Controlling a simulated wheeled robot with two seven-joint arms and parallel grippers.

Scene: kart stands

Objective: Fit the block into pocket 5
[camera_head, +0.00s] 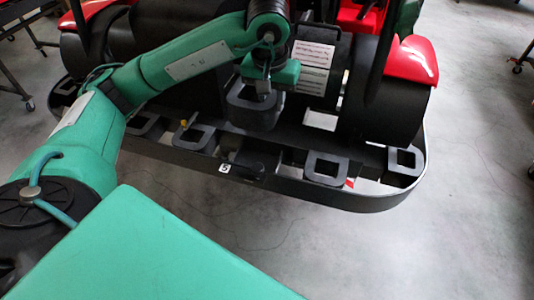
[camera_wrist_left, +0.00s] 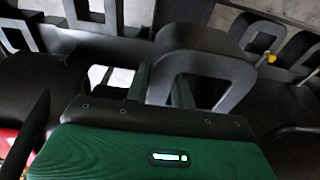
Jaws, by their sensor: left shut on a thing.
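My left gripper (camera_head: 264,88) is shut on a dark grey block (camera_head: 254,118) with a square opening through it. It holds the block above the kart's black rear bumper tray (camera_head: 300,196). In the left wrist view the block (camera_wrist_left: 208,38) shows beyond the gripper's fingers (camera_wrist_left: 163,90). A white label reading 5 (camera_head: 224,168) is on the tray's front edge, below and left of the block. The held block and gripper partly hide the tray behind them, and I cannot see clearly into the pocket by the label. My right gripper is not in view.
Similar dark blocks sit in the tray to the left (camera_head: 196,137) and right (camera_head: 325,168), with another at the right end (camera_head: 404,160). Black wheels (camera_head: 400,108) and red bodywork (camera_head: 412,60) rise behind the tray. The grey floor in front is clear.

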